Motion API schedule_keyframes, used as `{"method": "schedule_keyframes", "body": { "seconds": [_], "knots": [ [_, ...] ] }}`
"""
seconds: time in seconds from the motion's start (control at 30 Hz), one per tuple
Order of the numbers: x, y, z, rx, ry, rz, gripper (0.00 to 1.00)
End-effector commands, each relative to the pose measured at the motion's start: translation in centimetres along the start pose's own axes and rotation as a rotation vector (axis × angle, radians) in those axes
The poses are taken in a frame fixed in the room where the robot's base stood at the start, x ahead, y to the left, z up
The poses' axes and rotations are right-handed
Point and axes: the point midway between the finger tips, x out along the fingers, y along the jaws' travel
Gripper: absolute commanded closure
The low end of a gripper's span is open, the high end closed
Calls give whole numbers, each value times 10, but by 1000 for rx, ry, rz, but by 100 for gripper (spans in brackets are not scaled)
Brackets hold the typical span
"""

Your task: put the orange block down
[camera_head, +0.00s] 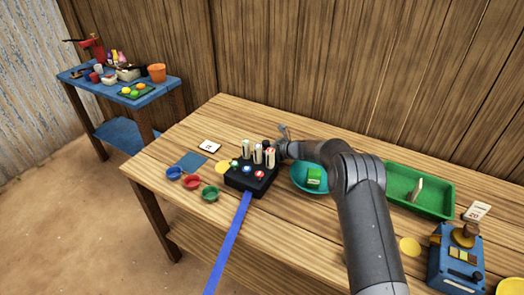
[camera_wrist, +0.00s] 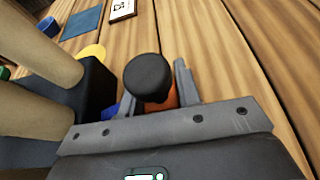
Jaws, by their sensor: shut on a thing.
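My gripper (camera_wrist: 155,98) is shut on the orange block (camera_wrist: 172,99) in the wrist view. A dark rounded knob (camera_wrist: 150,76) covers much of the block there, and I cannot tell whether it is part of it. In the head view my gripper (camera_head: 284,145) is just right of the black box with upright cream pegs (camera_head: 250,183), low over the table or at it. I cannot make out the orange block in the head view. Whether its underside touches the table is hidden.
The wooden table (camera_head: 160,163) holds a teal bowl (camera_head: 300,183) with a green block right of the gripper, a green tray (camera_head: 440,201), a blue device (camera_head: 452,262) and small bowls (camera_head: 191,182) left. A blue square (camera_head: 187,161) and white card (camera_head: 210,146) lie behind the bowls.

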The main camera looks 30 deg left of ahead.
Motion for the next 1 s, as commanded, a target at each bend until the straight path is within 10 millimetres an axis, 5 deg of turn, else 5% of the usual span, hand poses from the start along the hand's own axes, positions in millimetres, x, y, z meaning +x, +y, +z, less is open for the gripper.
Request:
{"method": "schedule_keyframes", "body": {
  "seconds": [0.17,0.2,0.43,0.77,1.0],
  "knots": [
    [1,0,-3,1,0,0,97],
    [1,0,-4,1,0,0,68],
    [1,0,-3,1,0,0,49],
    [0,0,1,-1,0,0,48],
    [-41,-2,1,3,0,-4,48]
  ]
}}
